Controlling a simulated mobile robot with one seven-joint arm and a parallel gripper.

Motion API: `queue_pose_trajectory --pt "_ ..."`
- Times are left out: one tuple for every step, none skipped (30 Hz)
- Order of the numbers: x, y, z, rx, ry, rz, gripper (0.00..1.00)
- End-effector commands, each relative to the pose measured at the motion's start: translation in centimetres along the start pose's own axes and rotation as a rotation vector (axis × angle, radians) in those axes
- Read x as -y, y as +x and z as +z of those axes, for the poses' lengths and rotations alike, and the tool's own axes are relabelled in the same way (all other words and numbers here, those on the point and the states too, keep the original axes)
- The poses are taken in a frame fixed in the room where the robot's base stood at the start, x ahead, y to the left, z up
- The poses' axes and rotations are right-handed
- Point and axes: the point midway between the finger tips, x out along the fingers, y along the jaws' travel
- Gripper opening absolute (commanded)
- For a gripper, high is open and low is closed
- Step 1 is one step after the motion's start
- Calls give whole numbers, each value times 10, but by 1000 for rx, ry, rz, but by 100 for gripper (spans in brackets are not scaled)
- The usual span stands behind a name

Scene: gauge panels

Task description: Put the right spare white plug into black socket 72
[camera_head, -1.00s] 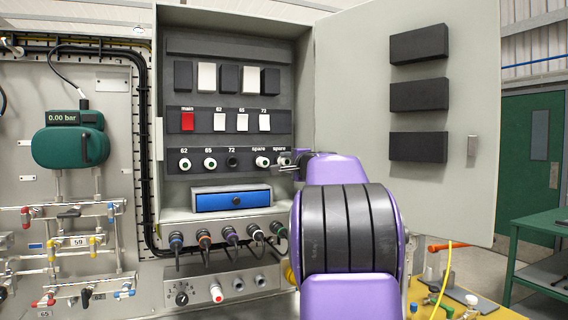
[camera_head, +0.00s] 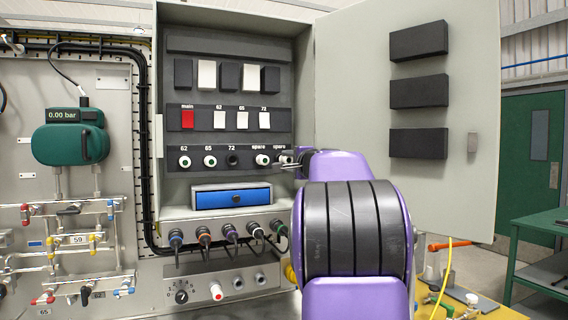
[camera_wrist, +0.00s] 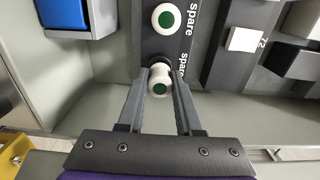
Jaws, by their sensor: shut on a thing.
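The right spare white plug (camera_wrist: 159,84), with a green centre, is between the fingertips of my gripper (camera_wrist: 160,88) in the wrist view. My gripper is shut on it. A dark round opening shows just beyond the plug; I cannot tell whether the plug is fully clear of it. In the head view my gripper (camera_head: 291,160) is at the right end of the plug row, partly hidden by my purple arm. Black socket 72 (camera_head: 232,161) is a dark, empty round in the same row, left of both spare positions.
The left spare plug (camera_head: 262,160) sits between socket 72 and my gripper; white plugs stand in 62 (camera_head: 184,162) and 65 (camera_head: 210,162). A blue drawer (camera_head: 232,199) juts out below. The open cabinet door (camera_head: 350,90) is on the right.

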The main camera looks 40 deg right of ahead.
Motion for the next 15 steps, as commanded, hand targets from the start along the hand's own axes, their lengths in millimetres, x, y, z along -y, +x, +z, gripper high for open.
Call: queue_pose_trajectory --pt "-1 -2 0 0 0 -1 0" --pt "-1 -4 0 0 0 0 0" --pt "-1 -5 0 0 0 0 0" --pt "-1 -6 0 0 0 0 0" --pt "-1 -8 0 0 0 0 0" --pt "-1 -9 0 0 0 -1 0" --pt "-1 -11 0 -1 -1 -1 0" --pt "0 -12 0 -1 -1 -1 0" --pt "0 -14 0 -1 -1 -1 0" --pt "-1 -15 0 -1 0 -1 0" --pt "-1 -16 0 -1 0 0 0" --pt "-1 -17 0 -1 0 0 0" --pt "-1 -19 0 -1 0 0 0" --pt "-1 -20 0 -1 0 0 0" --pt "-1 -21 0 -1 0 0 0"
